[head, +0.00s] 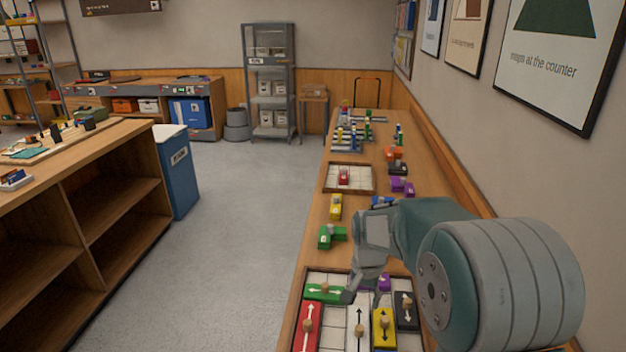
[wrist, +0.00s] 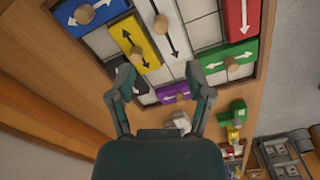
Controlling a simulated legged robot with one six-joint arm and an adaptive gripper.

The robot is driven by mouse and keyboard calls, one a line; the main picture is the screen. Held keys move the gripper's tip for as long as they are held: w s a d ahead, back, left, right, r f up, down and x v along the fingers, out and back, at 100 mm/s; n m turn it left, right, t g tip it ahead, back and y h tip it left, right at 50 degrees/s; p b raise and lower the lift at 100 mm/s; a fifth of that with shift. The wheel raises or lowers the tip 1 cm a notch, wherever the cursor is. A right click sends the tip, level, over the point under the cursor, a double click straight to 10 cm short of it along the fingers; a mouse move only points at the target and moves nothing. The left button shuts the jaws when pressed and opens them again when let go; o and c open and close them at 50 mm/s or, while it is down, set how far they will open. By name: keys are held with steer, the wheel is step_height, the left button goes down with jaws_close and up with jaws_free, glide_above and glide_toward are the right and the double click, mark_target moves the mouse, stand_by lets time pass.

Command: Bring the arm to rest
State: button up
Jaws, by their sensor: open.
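My gripper (head: 366,283) is open above the far edge of a sliding-block tray (head: 312,276) on the long wooden counter (head: 314,235). In the wrist view my gripper (wrist: 158,92) has its two fingers spread apart with nothing between them. Below the fingers lies a purple block (wrist: 172,92), apart from them as far as I can tell. The tray also holds a green block (head: 325,292), a red block (head: 309,325), a white block (head: 359,332), a yellow block (head: 384,326) and a black block (head: 405,311), each with a wooden knob. My arm partly hides the tray's right side.
Farther along the counter are a loose green block (head: 327,238), a yellow block (head: 336,208) and a smaller tray (head: 364,170) with a red block. A wall with framed posters (head: 556,55) runs along the right. Open grey floor (head: 240,230) lies left of the counter.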

steer(key=s+r+n+t, duration=0.3)
steer(key=s+r, duration=0.8)
steer(key=s+r+n+t, duration=0.2)
steer(key=s+r+n, duration=0.1)
steer(key=s, duration=1)
steer(key=shift+s+n+t, duration=0.3)
